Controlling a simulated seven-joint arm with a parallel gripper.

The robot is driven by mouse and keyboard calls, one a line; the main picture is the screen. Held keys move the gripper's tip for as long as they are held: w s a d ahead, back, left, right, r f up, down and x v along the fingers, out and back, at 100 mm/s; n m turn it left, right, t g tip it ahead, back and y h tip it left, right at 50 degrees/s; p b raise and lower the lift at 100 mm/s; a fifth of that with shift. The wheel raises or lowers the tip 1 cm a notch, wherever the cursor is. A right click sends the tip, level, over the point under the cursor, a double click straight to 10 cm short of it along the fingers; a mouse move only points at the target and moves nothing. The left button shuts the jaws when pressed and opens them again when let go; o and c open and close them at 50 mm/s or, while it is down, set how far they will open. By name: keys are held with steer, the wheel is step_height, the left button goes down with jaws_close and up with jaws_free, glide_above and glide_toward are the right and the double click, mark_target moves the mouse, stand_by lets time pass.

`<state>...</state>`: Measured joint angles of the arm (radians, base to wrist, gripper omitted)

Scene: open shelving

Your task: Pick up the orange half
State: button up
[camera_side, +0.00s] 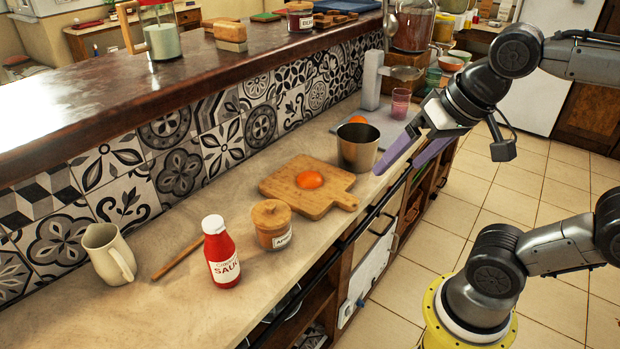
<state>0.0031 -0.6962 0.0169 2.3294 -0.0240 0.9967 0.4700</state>
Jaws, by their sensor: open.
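An orange half (309,180) lies on a wooden cutting board (285,190) on the counter. It looks rounded side up. A second orange piece (358,120) shows farther back, partly hidden behind the metal pot; I cannot tell if it is a half or whole. My gripper (390,160) hangs at the counter's front edge, to the right of the pot and the board. Its long purple fingers are apart, with nothing between them. It is clear of both orange pieces.
A metal pot (357,148) stands just behind the board, near my gripper. A labelled wooden-lidded jar (272,224), a red sauce bottle (221,255), a wooden stick (177,258) and a cream jug (108,252) stand or lie nearer. A pink glass (400,104) stands farther back. A tiled wall backs the counter.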

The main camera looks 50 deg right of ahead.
steer(key=w+d+r+m, duration=0.1)
steer(key=w+r+m, duration=0.3)
steer(key=w, duration=0.1)
steer(key=m+g+h, duration=0.1)
steer(key=m+g, duration=0.5)
steer(key=m, duration=0.3)
glide_above(310, 174)
steer(key=f, duration=1.9)
steer(key=shift+w+a+f, duration=0.15)
steer(key=shift+a+f, duration=0.15)
steer(key=shift+a, duration=0.05)
steer(key=shift+d+f, duration=0.15)
steer(key=shift+f, duration=1.35)
steer(key=shift+d+f, duration=0.15)
steer(key=shift+f, duration=1.3)
steer(key=c, duration=1.2)
